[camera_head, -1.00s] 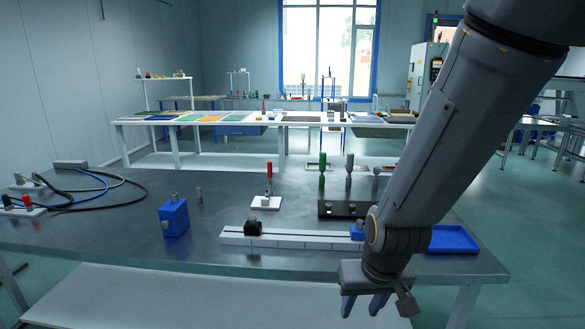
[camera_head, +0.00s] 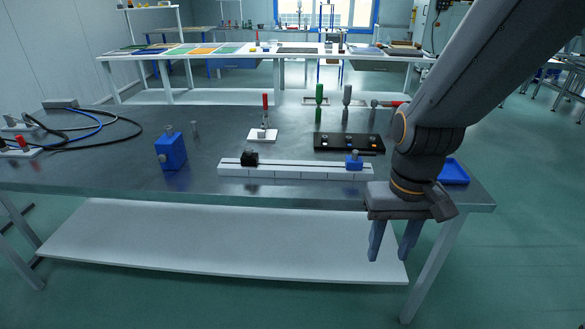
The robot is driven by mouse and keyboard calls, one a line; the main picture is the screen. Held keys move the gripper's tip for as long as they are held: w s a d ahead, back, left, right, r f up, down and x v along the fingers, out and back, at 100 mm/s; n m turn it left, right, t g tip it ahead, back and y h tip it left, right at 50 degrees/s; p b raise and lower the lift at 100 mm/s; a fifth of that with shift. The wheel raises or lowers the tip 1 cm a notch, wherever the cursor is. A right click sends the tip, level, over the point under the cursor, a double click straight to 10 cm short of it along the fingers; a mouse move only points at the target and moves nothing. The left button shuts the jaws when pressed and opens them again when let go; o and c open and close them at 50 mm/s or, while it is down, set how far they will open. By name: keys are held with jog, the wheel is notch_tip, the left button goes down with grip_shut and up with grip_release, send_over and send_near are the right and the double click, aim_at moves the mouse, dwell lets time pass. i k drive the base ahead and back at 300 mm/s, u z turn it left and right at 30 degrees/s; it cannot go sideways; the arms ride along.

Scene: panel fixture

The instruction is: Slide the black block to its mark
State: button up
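The black block (camera_head: 249,158) sits on the left part of a white rail (camera_head: 300,171) with a dark slot along it and short tick lines on its front face. A grey knob stands on top of the block. A blue block (camera_head: 354,161) with a knob sits near the right end of the same rail. I cannot tell which tick is the mark. My gripper (camera_head: 390,255) hangs in front of the table's front edge, right of and lower than the rail. Its two fingers point down, apart, with nothing between them.
A blue box (camera_head: 171,152) stands left of the rail. Behind the rail are a white plate (camera_head: 262,135) with a red-handled clamp and a black panel (camera_head: 348,143) with several knobs. A blue tray (camera_head: 453,172) lies right, partly behind my arm. Cables (camera_head: 90,125) lie far left.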

aim_at(251, 161)
jog(key=u, duration=0.05)
jog(key=k, duration=0.4)
jog(key=u, duration=1.25)
jog(key=i, duration=1.25)
jog(key=z, duration=0.85)
jog(key=i, duration=0.45)
jog(key=z, duration=0.55)
